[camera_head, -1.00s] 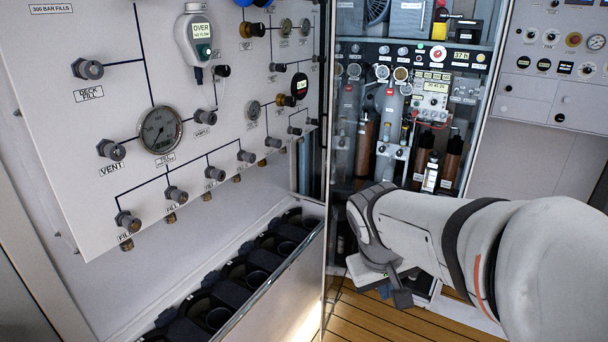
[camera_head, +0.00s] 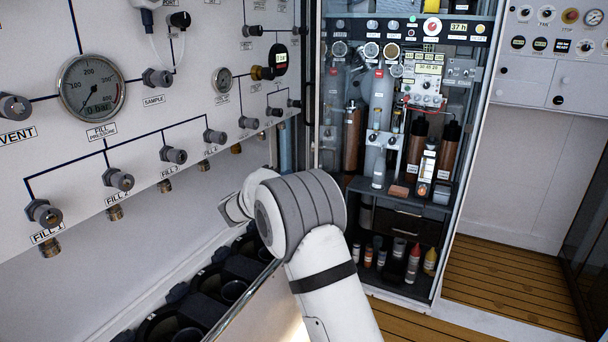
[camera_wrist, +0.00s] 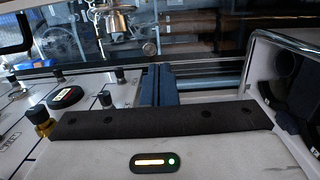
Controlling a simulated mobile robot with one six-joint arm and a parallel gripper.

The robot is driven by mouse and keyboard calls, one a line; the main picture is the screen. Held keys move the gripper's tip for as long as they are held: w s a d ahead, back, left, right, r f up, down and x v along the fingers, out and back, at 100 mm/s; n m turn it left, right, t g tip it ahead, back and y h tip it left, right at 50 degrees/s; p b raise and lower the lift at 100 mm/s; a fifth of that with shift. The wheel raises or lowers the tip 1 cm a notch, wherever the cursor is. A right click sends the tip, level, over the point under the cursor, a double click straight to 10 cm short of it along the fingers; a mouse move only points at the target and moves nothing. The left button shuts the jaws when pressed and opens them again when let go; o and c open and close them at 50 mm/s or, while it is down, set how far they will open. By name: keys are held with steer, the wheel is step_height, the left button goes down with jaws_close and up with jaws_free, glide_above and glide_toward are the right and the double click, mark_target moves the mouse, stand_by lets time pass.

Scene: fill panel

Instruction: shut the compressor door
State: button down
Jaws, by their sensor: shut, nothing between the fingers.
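The compressor cabinet (camera_head: 432,258) stands right of the fill panel in the head view, its front open to view with gauges, cylinders and bottles showing. I cannot make out its door for certain; a narrow bluish glassy strip (camera_head: 285,148) shows at the cabinet's left side. In the wrist view a clear pane (camera_wrist: 215,48) with a pale frame edge lies beyond my gripper. My gripper (camera_wrist: 160,72) is shut and empty, its blue fingers pointing at that pane. Whether they touch it I cannot tell. In the head view my wrist hides the fingers.
The fill panel (camera_head: 140,130), with gauges and protruding fittings, fills the left. Below it is a trough of dark cylinder holders (camera_head: 215,285), close under my wrist. Wooden floor (camera_head: 510,280) is clear at the right, before a pale wall.

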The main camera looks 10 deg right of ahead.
steer(key=w+d, duration=0.5)
steer(key=d, duration=0.4)
steer(key=shift+w+d, duration=0.2)
steer(key=shift+d, duration=0.2)
steer(key=shift+r, duration=0.1)
